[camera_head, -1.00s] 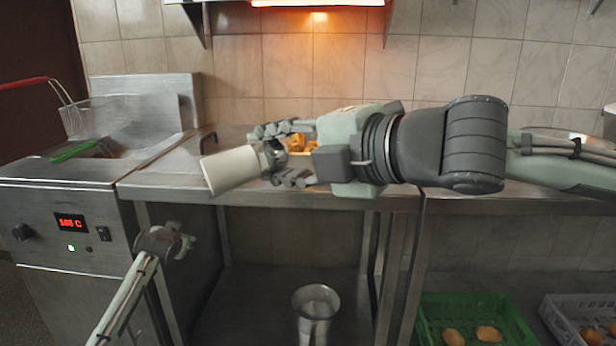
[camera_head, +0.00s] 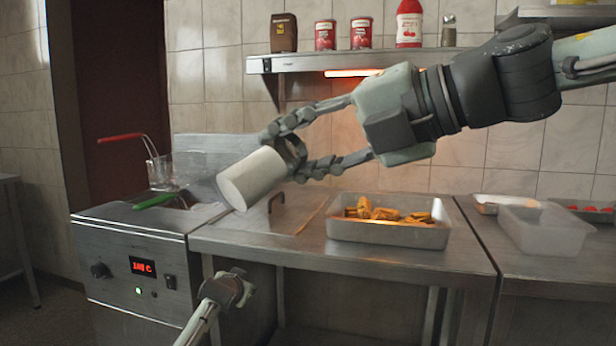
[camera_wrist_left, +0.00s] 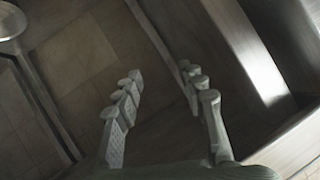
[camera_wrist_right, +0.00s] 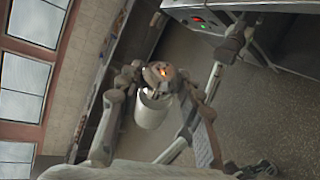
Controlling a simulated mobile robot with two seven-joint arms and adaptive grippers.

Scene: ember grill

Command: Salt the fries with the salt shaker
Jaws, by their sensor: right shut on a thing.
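The salt shaker (camera_head: 252,178), a white cylinder with a grey metal top, is held in the air by my right gripper (camera_head: 293,147). The gripper is shut on its metal end, and the shaker is tilted with its white end down-left. It also shows in the right wrist view (camera_wrist_right: 150,110). The fries (camera_head: 375,212), golden pieces, lie in a shallow metal tray (camera_head: 385,235) on the steel counter, right of the shaker and lower in the picture. My left gripper (camera_wrist_left: 160,105) is open and empty; the left arm is low in front of the counter.
A fryer (camera_head: 150,255) with a red-handled basket (camera_head: 160,172) and a green handle stands left. A shelf (camera_head: 340,62) above holds cans, a red bottle (camera_head: 409,25) and a small shaker (camera_head: 448,32). A translucent bin (camera_head: 545,230) stands right. Counter left of the tray is mostly clear.

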